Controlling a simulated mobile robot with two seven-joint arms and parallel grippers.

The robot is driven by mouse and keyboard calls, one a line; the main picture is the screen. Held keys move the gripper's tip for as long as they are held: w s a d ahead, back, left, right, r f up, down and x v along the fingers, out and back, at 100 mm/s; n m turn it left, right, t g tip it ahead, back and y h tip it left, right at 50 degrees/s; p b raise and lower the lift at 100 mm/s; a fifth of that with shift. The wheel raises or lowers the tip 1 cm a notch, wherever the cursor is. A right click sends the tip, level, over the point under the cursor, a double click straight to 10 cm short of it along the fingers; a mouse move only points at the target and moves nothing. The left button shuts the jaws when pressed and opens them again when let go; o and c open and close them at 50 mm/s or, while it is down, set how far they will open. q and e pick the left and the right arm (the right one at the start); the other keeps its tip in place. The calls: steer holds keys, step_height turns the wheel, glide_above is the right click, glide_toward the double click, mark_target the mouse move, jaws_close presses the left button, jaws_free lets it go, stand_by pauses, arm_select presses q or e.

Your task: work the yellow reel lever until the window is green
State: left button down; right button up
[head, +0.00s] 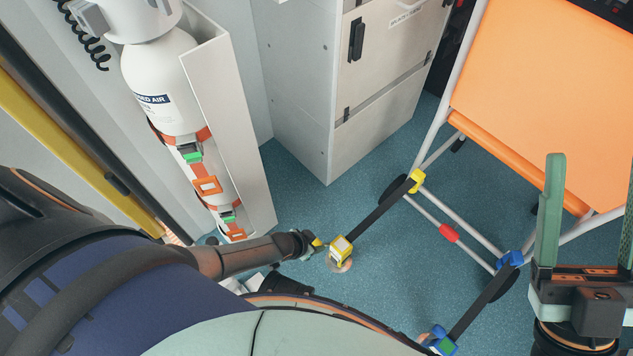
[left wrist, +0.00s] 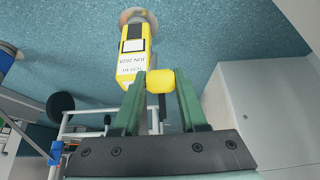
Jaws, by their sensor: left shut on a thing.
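The yellow reel (head: 341,250) sits on the floor at the end of a dark strap, and its upper face shows a pale patch. In the left wrist view the yellow reel (left wrist: 128,72) carries a white label and a white area; I see no green on it. The yellow lever (left wrist: 160,82) is a rounded knob between the fingers of my left gripper (left wrist: 158,92). In the head view my left gripper (head: 314,243) is small, just left of the reel, shut on the lever. My right gripper (head: 592,185) is at the right edge, its green fingers apart and empty.
Dark straps run from the yellow reel to a yellow hook (head: 416,181) and from a blue reel (head: 438,342) to a blue hook (head: 511,259) on the orange chair (head: 545,85). A grey cabinet (head: 330,90) and an air cylinder (head: 160,80) stand behind. Blue floor lies between.

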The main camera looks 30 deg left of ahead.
arm_select(q)
steer(key=shift+s+a+f, duration=0.3)
steer(key=shift+s+f, duration=0.2)
steer(key=shift+s, duration=0.25)
steer(key=c, duration=0.8)
jaws_free()
steer(key=shift+c, duration=0.2)
steer(key=o, duration=0.4)
steer(key=shift+w+d+r, duration=0.15)
steer(key=shift+w, duration=0.15)
steer(key=shift+r, duration=0.1)
